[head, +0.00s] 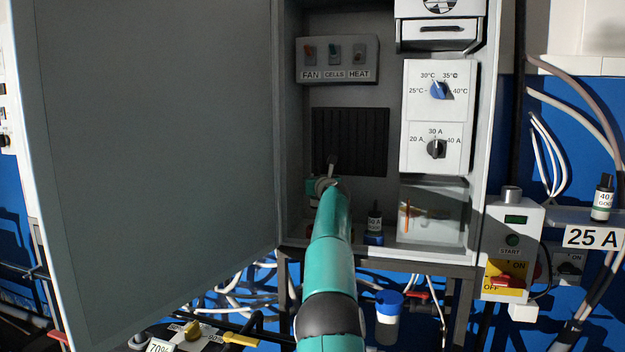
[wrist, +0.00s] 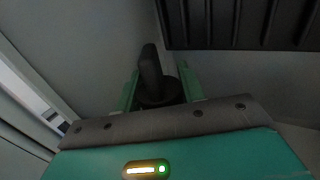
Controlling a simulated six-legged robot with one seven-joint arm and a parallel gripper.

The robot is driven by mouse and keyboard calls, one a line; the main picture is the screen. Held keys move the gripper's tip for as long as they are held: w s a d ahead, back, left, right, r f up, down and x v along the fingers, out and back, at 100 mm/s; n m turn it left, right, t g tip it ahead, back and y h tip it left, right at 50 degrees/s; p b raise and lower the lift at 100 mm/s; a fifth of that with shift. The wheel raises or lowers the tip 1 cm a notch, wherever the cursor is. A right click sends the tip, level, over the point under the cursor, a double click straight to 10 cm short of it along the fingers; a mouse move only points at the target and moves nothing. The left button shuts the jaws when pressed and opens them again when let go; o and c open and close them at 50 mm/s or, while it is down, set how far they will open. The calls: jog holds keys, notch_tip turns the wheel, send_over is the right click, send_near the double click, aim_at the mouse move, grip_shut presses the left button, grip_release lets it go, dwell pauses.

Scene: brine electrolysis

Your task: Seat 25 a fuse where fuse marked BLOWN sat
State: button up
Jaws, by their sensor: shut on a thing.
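My gripper (head: 323,184) is inside the open cabinet, in front of the lower left of the dark vent. In the wrist view my gripper (wrist: 158,84) has its green fingers on either side of a dark piece with an upright black grip (wrist: 151,70) and is shut on it. The piece's label and lower end are hidden, so I cannot tell its rating. A dark fuse marked 50 A (head: 374,218) stands in a blue base (head: 374,238) on the cabinet floor, right of my arm. My arm hides the floor to its left. I see no BLOWN mark.
The cabinet door (head: 150,130) stands open at left. A switch box (head: 337,60), the vent (head: 350,140) and a dial panel (head: 437,117) line the cabinet. A clear box (head: 432,215) is at lower right. Outside, a fuse marked 40 A (head: 603,200) stands on a shelf labelled 25 A (head: 592,237).

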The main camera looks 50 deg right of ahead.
aim_at(315, 208)
jog(key=shift+w+d, duration=0.1)
jog(key=shift+w, duration=0.15)
jog(key=shift+s+r, duration=0.1)
jog(key=shift+s, duration=0.05)
jog(key=shift+s+f, duration=0.1)
jog(key=shift+f, duration=2.7)
jog(key=shift+f, duration=2.3)
dwell(2.0)
jog(key=o, duration=1.2)
